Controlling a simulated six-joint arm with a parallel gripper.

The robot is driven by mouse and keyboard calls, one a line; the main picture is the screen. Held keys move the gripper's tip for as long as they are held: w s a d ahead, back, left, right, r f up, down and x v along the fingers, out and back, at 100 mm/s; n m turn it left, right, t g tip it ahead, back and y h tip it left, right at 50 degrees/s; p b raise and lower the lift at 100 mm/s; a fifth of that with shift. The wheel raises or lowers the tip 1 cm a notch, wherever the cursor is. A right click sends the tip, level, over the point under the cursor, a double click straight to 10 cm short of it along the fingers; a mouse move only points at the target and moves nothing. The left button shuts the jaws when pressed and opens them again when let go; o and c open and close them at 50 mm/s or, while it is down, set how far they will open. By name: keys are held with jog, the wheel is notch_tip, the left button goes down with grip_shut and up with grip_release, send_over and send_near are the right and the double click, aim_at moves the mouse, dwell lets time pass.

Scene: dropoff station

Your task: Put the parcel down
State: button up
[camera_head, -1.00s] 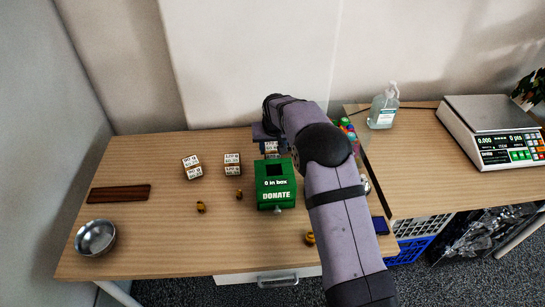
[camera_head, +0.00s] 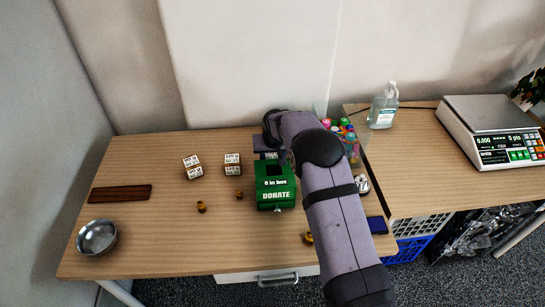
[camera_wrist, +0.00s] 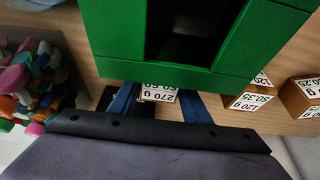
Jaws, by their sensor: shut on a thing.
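The parcel is a small box with a white label reading 270 g (camera_wrist: 158,94). My gripper (camera_wrist: 155,104) is shut on it, with one blue finger on each side. In the head view my gripper (camera_head: 268,148) is at the back of the table, just behind the green donation box (camera_head: 276,196). The donation box hides much of the parcel there, and only a bit of its label (camera_head: 270,155) shows above the box's back edge. I cannot tell whether the parcel's bottom touches the table.
Two similar labelled parcels (camera_head: 193,167) (camera_head: 232,164) stand to the left. Small brass weights (camera_head: 201,207), a brown tray (camera_head: 120,193) and a metal bowl (camera_head: 96,237) are on the table. A container of colourful items (camera_head: 348,140) is close on the right. A scale (camera_head: 490,130) stands on the other table.

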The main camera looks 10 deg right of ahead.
jog(key=o, duration=1.3)
jog(key=shift+f, duration=0.1)
jog(key=shift+o, duration=0.2)
jog(key=shift+s+r, duration=0.1)
jog(key=shift+r, duration=0.4)
jog(key=b+v, duration=0.1)
jog(key=v, duration=1)
jog(key=shift+s+r, duration=0.1)
jog(key=shift+s, duration=0.15)
